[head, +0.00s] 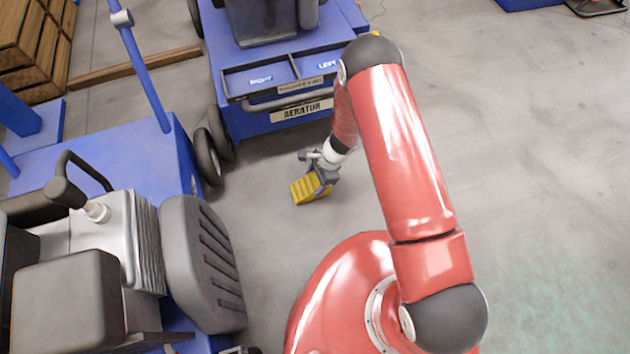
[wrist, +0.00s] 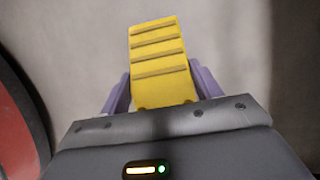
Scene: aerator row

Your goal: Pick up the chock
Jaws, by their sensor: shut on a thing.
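The chock (head: 308,189) is a yellow ribbed wedge. In the head view it is at my gripper (head: 322,175), low over the grey floor in front of the blue aerator. In the wrist view the chock (wrist: 160,62) stands between the two purple-grey fingers of my gripper (wrist: 162,88), with a finger against each side. My gripper is shut on it. The chock's lower end is hidden by the gripper body. I cannot tell whether the chock touches the floor.
A blue aerator (head: 300,110) with black wheels stands just beyond the gripper. Another blue machine (head: 110,165) with a grey engine and a dark seat fills the left. A wooden beam (head: 135,67) lies behind. The floor (head: 520,150) at the right is clear.

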